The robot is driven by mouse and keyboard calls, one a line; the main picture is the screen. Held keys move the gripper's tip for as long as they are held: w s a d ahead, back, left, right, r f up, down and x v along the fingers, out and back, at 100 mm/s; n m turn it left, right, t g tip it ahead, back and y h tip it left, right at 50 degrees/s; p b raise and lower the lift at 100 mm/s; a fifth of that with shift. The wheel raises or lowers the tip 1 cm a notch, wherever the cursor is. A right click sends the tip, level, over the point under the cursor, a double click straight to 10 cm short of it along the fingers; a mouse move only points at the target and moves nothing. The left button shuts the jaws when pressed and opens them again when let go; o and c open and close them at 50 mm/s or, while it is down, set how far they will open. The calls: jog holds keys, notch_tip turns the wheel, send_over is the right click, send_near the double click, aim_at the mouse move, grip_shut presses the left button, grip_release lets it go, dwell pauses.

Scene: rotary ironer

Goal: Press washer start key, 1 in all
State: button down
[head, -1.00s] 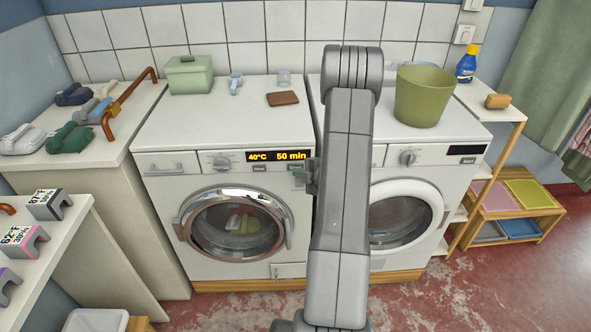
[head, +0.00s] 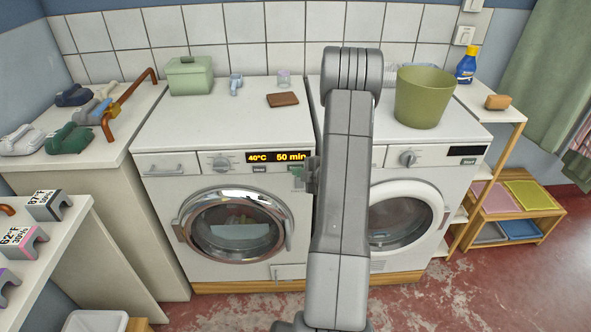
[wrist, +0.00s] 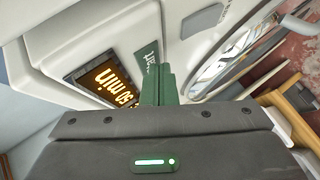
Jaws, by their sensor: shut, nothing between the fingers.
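The left washer (head: 220,120) is white with a chrome-ringed door. Its lit display (head: 272,157) reads 40°C and 50 min and also shows in the wrist view (wrist: 103,80). The green start key (wrist: 150,54) is right beside the display in the wrist view, its label partly visible. My gripper (wrist: 158,75) is shut and empty, with its green fingertips at the key's lower edge. Whether they touch or press it I cannot tell. In the head view my gripper (head: 298,173) is at the panel's right end and covers most of the key.
A second machine (head: 430,150) with a green bucket (head: 424,97) on top stands to the right, partly behind my arm. A green box (head: 189,76), a cup (head: 236,84) and a brown item (head: 283,100) lie on the washer top. A copper handrail-like bar (head: 128,98) is at left.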

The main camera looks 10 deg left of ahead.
dwell(0.4)
jog(key=shift+s+d+b, duration=0.25)
jog(key=shift+s+b, duration=0.35)
jog(key=shift+s, duration=0.25)
